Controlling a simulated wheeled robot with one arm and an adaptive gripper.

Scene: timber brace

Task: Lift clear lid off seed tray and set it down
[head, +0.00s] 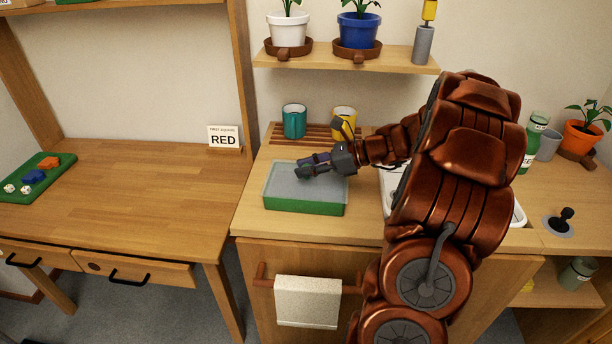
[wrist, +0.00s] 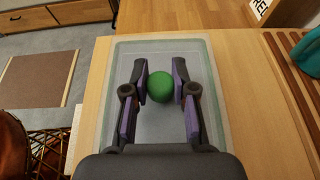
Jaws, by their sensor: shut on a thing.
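The green seed tray (head: 304,206) stands on the wooden counter left of the sink. Its clear lid (head: 282,181) covers the top and looks pale and see-through; in the wrist view the lid (wrist: 196,50) fills the middle. A round green knob (wrist: 160,87) stands at the lid's centre. My gripper (wrist: 161,88) is over the lid with its two purple-sided fingers on either side of the knob, shut on it. In the head view my gripper (head: 302,172) comes in from the right and hides the knob. The lid appears to rest on the tray.
A slatted wooden rack (head: 318,134) with a teal mug (head: 294,121) and a yellow mug (head: 345,119) is behind the tray. A sink (head: 519,214) lies right. The wooden desk (head: 140,180) at left has wide free room beside a green game tray (head: 40,190).

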